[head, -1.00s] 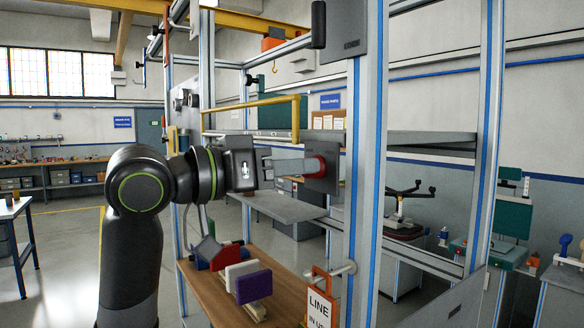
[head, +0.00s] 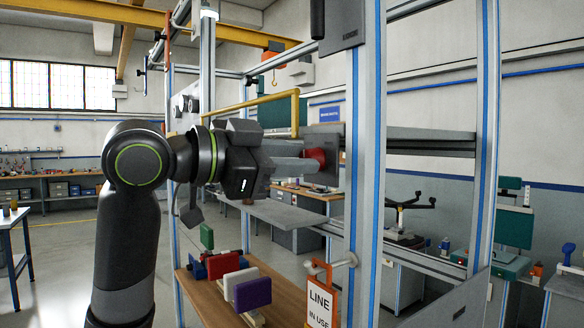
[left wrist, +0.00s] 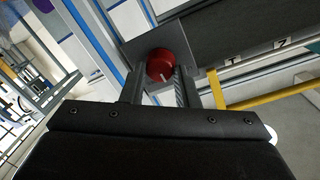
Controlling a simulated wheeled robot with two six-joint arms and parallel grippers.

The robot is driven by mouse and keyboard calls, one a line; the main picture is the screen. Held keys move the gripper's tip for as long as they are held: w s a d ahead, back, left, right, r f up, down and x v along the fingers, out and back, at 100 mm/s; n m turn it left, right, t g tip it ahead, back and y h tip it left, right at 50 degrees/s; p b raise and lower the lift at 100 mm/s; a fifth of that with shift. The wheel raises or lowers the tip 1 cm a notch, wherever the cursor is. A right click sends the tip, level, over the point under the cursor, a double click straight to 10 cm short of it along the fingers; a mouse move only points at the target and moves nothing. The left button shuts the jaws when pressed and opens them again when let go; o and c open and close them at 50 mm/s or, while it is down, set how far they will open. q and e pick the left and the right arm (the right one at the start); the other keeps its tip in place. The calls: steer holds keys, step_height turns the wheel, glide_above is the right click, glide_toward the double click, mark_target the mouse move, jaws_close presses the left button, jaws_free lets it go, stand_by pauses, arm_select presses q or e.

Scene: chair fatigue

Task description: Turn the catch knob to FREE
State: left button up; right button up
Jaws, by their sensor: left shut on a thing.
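The catch knob (head: 316,157) is a red round knob on a dark grey plate (head: 332,174) fixed to the frame post. It also shows in the left wrist view (left wrist: 160,65), with a pale pointer mark on its face. My left gripper (head: 304,158) comes in from the left, rolled at a tilt. Its fingers are shut on the knob, one on each side in the left wrist view (left wrist: 160,82). I cannot read a FREE label in either view. My right gripper is not in view.
A blue-striped aluminium post (head: 365,200) stands just right of the knob. A yellow rail (head: 250,103) runs above my gripper. An orange and white LINE IN USE tag (head: 320,300) hangs below, near a wooden shelf (head: 205,295) with coloured blocks.

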arm_select(q)
steer(key=shift+s+d+m+t+y+b, duration=0.1)
steer(key=shift+m+t+y+b, duration=0.25)
steer(key=shift+m+b, duration=2.65)
steer(key=m+p, duration=0.3)
steer(key=o, duration=1)
steer(key=b+v, duration=0.4)
steer(key=v, duration=1.3)
steer(key=shift+s+b, duration=0.15)
steer(key=shift+b, duration=0.2)
